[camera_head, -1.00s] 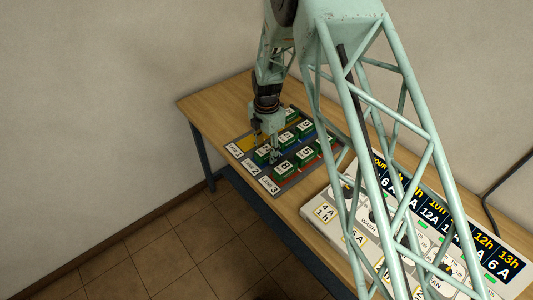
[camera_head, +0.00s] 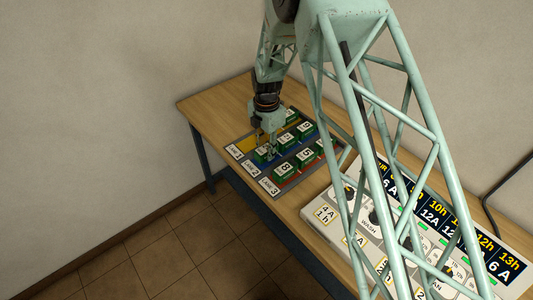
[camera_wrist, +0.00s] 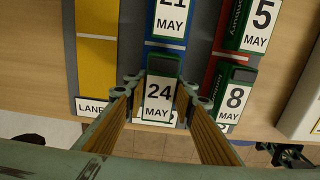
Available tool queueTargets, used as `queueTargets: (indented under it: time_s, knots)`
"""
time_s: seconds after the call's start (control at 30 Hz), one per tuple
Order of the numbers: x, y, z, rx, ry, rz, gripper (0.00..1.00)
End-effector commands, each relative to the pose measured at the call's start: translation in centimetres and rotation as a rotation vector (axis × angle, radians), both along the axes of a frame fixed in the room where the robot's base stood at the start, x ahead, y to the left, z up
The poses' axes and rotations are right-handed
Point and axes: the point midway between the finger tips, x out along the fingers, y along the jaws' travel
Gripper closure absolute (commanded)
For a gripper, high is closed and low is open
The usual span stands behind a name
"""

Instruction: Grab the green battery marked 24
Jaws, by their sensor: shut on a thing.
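The green battery marked 24 MAY (camera_wrist: 158,97) is upright in the wrist view, at the label end of the blue middle lane. My gripper (camera_wrist: 160,88) has one finger on each side of it and is shut on it. The battery's lower end covers much of the lane label behind it. In the head view my gripper (camera_head: 265,148) is over the near end of the middle lane and partly hides the battery. I cannot tell whether the battery is clear of the lane.
Close by are batteries marked 21 (camera_wrist: 170,22), 8 (camera_wrist: 234,98) and 5 (camera_wrist: 262,18). The yellow lane (camera_wrist: 97,65) is to the left, with bare yellow near the gripper. A large control panel (camera_head: 335,212) stands right on the wooden table (camera_head: 205,103).

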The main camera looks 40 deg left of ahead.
Motion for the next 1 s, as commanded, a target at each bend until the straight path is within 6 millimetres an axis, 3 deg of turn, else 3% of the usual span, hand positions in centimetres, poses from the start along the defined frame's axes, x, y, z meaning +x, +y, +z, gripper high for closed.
queueTargets:
  time_s: [0.6, 1.0]
  knots:
    - [0.0, 0.0, 7.0, 0.001, 0.000, 0.000, 0.95]
    - [0.0, 0.0, 8.7, -0.001, 0.000, 0.000, 0.95]
